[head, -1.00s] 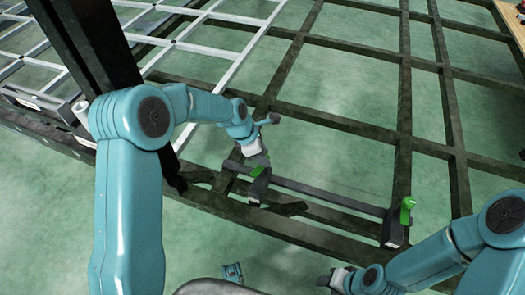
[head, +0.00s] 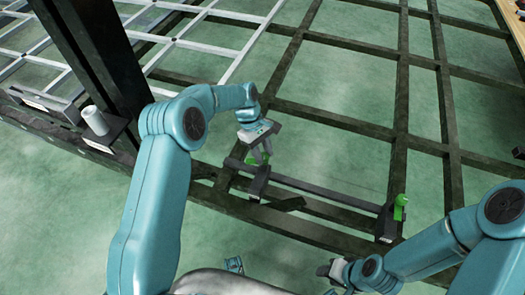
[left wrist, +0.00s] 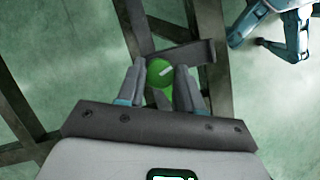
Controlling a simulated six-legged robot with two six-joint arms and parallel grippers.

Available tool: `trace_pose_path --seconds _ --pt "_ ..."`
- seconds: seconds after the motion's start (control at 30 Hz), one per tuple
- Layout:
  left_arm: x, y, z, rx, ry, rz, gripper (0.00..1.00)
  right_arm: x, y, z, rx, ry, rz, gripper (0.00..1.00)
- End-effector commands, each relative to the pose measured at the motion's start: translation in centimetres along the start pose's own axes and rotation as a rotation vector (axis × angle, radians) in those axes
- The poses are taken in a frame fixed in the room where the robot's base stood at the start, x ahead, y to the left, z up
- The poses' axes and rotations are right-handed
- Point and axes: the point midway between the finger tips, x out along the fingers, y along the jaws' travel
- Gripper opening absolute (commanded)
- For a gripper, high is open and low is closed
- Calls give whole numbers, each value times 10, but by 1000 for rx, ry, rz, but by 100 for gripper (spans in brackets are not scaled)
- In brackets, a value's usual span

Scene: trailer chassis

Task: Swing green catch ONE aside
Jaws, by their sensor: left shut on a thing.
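One green catch (left wrist: 160,72) shows in the left wrist view as a round green knob with a pale mark, between the two fingers of my left gripper (left wrist: 163,85). In the head view my left gripper (head: 262,153) points down onto the dark bracket (head: 259,182) at the bar's left end, shut on this catch and hiding most of it. A second green catch (head: 400,207) stands upright on the bracket at the bar's right end, with nothing touching it. My right gripper (head: 329,271) is low in the head view, apart from both catches; its jaw opening is unclear.
A dark bar (head: 325,193) runs between the two brackets, along the dark chassis frame (head: 403,115). A thick black post (head: 90,60) and a pale cylinder (head: 95,120) stand at the left. Green floor shows between the beams.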

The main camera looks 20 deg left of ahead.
Motion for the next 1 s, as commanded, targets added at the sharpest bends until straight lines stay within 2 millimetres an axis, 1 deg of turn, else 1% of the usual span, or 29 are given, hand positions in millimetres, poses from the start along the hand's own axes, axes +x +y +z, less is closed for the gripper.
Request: trace_pose_path --seconds 0.2,0.5,0.7,1.0 --pt "1 1 0 154 2 -65 5 2 1 0 0 0 0 43" --pt "1 2 0 286 2 -120 5 4 1 0 0 0 0 43" --pt "1 2 0 322 2 -135 5 4 1 0 0 0 0 43" --pt "1 2 0 331 2 -138 5 4 1 0 0 0 0 43"
